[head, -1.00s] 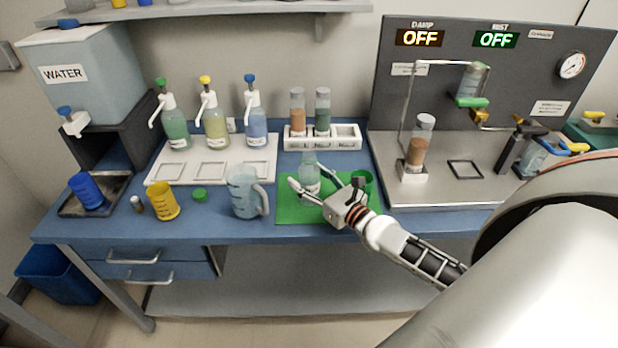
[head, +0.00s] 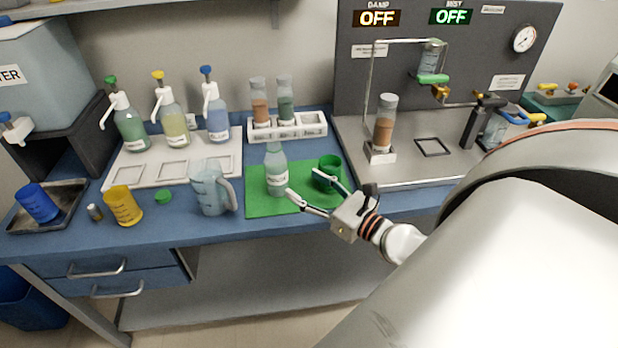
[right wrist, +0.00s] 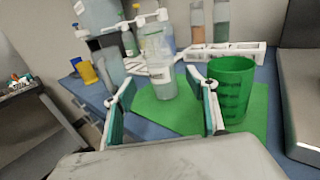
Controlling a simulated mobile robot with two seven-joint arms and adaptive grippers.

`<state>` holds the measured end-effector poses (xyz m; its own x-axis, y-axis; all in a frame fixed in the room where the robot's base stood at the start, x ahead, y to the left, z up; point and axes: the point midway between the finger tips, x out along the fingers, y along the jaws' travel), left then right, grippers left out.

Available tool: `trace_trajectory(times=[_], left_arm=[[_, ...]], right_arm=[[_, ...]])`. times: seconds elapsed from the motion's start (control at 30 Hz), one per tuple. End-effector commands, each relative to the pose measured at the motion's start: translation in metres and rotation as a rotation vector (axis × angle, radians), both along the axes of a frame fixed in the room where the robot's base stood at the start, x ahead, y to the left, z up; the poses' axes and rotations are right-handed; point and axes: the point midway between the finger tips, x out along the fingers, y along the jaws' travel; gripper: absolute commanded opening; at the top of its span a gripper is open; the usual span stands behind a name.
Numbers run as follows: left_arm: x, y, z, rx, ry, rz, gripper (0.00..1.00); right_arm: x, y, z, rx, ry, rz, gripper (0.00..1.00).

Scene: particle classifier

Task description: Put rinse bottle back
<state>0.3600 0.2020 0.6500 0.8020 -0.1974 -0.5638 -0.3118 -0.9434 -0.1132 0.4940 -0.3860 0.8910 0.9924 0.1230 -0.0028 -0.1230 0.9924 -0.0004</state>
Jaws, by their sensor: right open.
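A clear pale-green bottle with a white label (head: 277,172), apparently the rinse bottle, stands upright on the green mat (head: 262,205). Its label is too small to read surely. My right gripper (head: 302,183) is open and empty, to the right and front of the bottle, with its fingers pointing towards it. In the right wrist view the bottle (right wrist: 157,68) stands beyond and between the spread fingertips, apart from them. My left gripper is not in view.
A green cup (head: 328,170) stands on the mat close by my right gripper. A measuring jug (head: 208,190) is left of the mat. Behind are a white vial rack (head: 300,130) and a tray of pump bottles (head: 160,172). A steel station (head: 440,172) is on the right.

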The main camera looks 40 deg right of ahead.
Motion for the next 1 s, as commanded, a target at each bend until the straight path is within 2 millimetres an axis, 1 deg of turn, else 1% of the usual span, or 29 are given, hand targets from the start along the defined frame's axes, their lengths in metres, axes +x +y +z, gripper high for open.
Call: trace_trajectory(times=[0.07,0.13,0.17,0.27,0.37,0.4,0.47,0.5,0.57,0.6,0.67,0.7,0.77,0.8,0.9,1.0], left_arm=[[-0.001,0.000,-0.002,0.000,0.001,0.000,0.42],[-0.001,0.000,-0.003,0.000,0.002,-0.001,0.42],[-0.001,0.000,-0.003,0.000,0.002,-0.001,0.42],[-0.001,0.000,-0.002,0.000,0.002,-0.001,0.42],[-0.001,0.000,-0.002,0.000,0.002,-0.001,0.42],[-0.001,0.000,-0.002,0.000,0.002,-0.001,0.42],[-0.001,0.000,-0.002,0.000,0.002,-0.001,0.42],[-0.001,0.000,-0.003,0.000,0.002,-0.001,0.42],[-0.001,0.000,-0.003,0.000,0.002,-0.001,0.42],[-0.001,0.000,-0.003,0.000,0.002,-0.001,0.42],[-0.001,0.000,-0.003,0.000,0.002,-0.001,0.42],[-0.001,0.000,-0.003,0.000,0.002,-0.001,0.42],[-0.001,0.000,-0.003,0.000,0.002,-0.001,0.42],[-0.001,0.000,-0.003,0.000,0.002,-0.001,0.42],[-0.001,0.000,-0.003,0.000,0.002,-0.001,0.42],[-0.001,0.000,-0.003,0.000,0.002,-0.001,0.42]], right_arm=[[-0.004,0.001,-0.001,-0.008,0.001,0.002,0.57],[-0.007,0.004,-0.004,-0.057,-0.002,0.008,0.57],[-0.008,0.007,-0.007,-0.100,-0.004,0.014,0.57],[-0.017,0.024,-0.024,-0.336,-0.016,0.049,0.57],[-0.029,0.049,-0.051,-0.687,-0.040,0.110,0.57],[-0.035,0.060,-0.063,-0.840,-0.052,0.140,0.57],[-0.043,0.076,-0.082,-1.072,-0.073,0.190,0.57],[-0.049,0.087,-0.094,-1.226,-0.090,0.226,0.57],[-0.059,0.103,-0.114,-1.462,-0.121,0.288,0.57],[-0.066,0.113,-0.128,-1.624,-0.145,0.334,0.57],[-0.077,0.128,-0.148,-1.865,-0.189,0.410,0.57],[-0.084,0.137,-0.162,-2.024,-0.221,0.465,0.57],[-0.095,0.150,-0.181,-2.254,-0.280,0.550,0.57],[-0.102,0.157,-0.192,-2.396,-0.323,0.609,0.57],[-0.117,0.171,-0.216,-2.701,-0.434,0.751,0.57],[-0.127,0.179,-0.232,-2.915,-0.534,0.865,0.57]])
